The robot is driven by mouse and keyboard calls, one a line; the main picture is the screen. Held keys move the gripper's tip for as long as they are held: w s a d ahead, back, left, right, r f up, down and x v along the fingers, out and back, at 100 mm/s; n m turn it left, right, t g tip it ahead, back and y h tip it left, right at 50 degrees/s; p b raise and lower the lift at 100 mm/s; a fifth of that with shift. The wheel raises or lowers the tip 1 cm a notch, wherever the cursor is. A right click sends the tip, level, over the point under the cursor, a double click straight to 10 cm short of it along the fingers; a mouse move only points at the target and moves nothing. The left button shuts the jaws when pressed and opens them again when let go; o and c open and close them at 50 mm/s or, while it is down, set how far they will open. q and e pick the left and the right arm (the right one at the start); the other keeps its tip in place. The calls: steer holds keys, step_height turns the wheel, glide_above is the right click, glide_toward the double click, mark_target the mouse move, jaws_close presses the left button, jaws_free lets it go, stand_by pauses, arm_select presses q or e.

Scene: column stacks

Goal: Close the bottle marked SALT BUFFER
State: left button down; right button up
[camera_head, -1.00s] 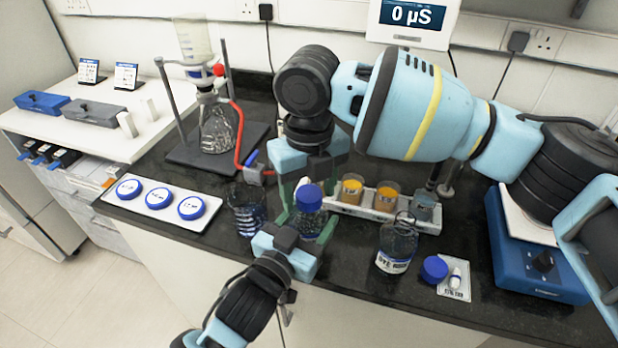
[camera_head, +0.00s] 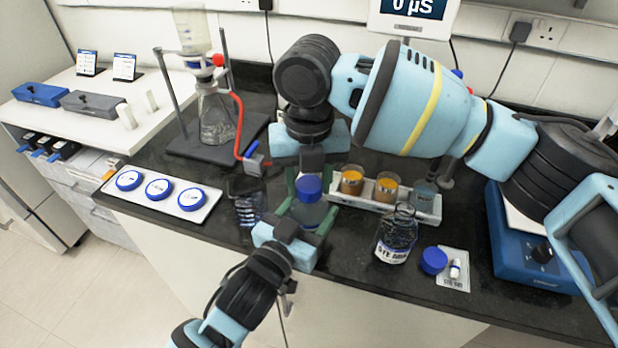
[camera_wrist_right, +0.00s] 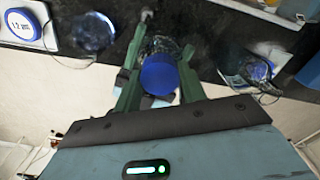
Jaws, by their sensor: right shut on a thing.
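A clear bottle (camera_head: 308,214) with a blue cap (camera_head: 308,187) stands upright near the counter's front edge. Its label is hidden, so I cannot read its marking. My left gripper (camera_head: 307,220) reaches in from the front, its green fingers on either side of the bottle's body. My right gripper (camera_head: 309,182) points down from above and is shut on the blue cap, at the bottle's top. In the right wrist view the cap (camera_wrist_right: 159,73) lies between the green fingers. Whether the cap is seated on the neck is hard to tell.
An open bottle (camera_head: 396,238) with a hard-to-read label stands to the right, beside a loose blue cap (camera_head: 433,260). A rack (camera_head: 420,212) of small beakers stands behind. A white tray (camera_head: 133,199) holds blue lids.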

steer(key=m, duration=1.4)
steer(key=shift+f+m, duration=0.1)
steer(key=shift+m, duration=0.3)
steer(key=m, duration=0.9)
steer(key=shift+m, duration=0.4)
steer(key=m, duration=0.4)
steer(key=shift+m, duration=0.3)
steer(key=m, duration=0.4)
steer(key=shift+m, duration=0.3)
steer(key=m, duration=0.4)
steer(key=o, duration=1.2)
steer(key=shift+c, duration=0.2)
step_height(320, 180, up, 12)
